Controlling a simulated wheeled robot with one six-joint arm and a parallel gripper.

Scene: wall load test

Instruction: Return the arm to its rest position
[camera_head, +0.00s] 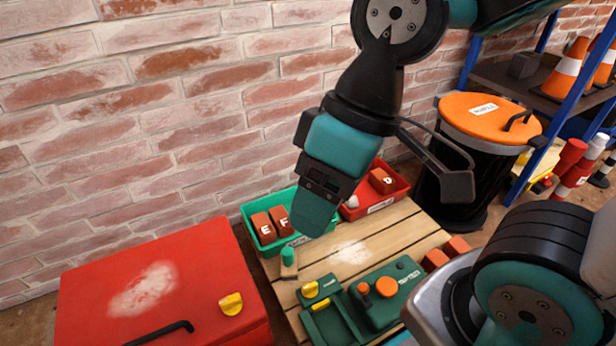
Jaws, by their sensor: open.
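My arm enters from the top and hangs down over the work area in front of the brick wall. My gripper (315,210) is at its lower end, teal and black, tilted down to the left. It is open, with nothing visible in it. Its tip appears in front of the gap between the green bin (252,211) and the red bin (404,187).
A wooden pallet top (390,232) carries a green device (385,295) with orange and yellow knobs. A red box (85,300) with a yellow knob stands left. An orange-lidded black barrel (462,165) and a blue-framed shelf (490,72) with cones stand right. Bricks lie in both bins.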

